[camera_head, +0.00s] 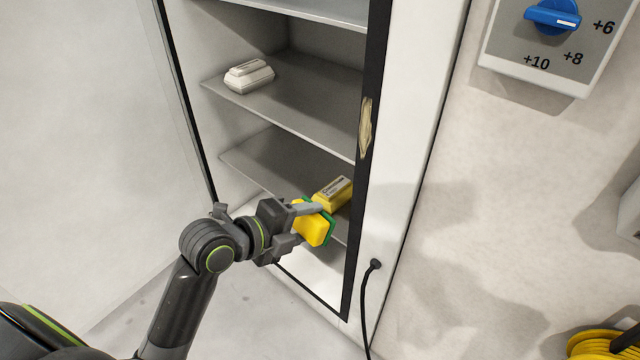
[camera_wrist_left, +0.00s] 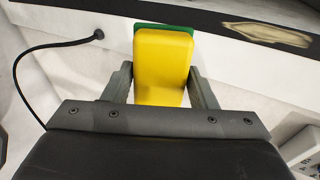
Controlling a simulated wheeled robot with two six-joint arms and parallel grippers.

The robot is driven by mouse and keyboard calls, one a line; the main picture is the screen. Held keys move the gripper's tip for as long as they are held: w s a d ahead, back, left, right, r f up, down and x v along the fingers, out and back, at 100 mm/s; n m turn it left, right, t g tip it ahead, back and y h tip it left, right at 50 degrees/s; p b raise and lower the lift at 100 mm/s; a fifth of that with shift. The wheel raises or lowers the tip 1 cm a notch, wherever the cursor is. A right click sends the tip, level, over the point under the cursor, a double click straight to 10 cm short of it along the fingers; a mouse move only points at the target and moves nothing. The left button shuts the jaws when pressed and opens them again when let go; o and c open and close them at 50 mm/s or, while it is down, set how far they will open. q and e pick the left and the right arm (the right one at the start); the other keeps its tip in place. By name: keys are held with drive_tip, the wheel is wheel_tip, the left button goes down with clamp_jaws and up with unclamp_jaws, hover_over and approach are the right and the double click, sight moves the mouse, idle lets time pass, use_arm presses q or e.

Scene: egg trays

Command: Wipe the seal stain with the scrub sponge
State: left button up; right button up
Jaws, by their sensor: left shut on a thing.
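The scrub sponge (camera_head: 312,229) is yellow with a green scrub face. My left gripper (camera_head: 305,218) is shut on it, in front of the open fridge's lower part. In the left wrist view the sponge (camera_wrist_left: 162,68) sits between both fingers of the left gripper (camera_wrist_left: 162,88), green side at the far end. The seal stain (camera_head: 365,128) is a tan smear on the black door seal, above and right of the sponge. The stain (camera_wrist_left: 266,35) also shows at the upper right of the wrist view, apart from the sponge. My right gripper is not in view.
The open fridge has grey shelves (camera_head: 305,112). A white carton (camera_head: 249,76) stands on an upper shelf and a yellow package (camera_head: 333,193) on a lower one, close behind the sponge. A black cable (camera_head: 366,310) hangs beside the frame. A blue dial (camera_head: 553,16) is at upper right.

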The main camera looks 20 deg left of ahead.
use_arm(q)
drive_tip(key=w+r+n+t, duration=0.1)
drive_tip(key=w+r+t, duration=0.45)
drive_tip(key=w, duration=0.25)
approach(359, 142)
drive_tip(key=shift+w, duration=1.15)
drive_tip(key=shift+w+d+n, duration=0.3)
drive_tip(key=shift+w+d, duration=0.25)
drive_tip(key=shift+w, duration=0.4)
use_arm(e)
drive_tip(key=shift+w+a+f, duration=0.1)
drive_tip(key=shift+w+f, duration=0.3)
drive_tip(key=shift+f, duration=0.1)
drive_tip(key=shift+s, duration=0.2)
use_arm(q)
drive_tip(key=shift+w+b, duration=0.1)
drive_tip(key=shift+b, duration=0.25)
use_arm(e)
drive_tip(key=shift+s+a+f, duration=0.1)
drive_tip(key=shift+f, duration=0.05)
use_arm(q)
drive_tip(key=shift+w+d, duration=0.15)
drive_tip(key=shift+w, duration=0.15)
drive_tip(key=shift+w+d+b, duration=0.25)
drive_tip(key=shift+w+b, duration=0.1)
drive_tip(key=shift+w, duration=0.25)
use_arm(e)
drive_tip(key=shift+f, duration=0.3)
use_arm(q)
drive_tip(key=shift+d, duration=0.1)
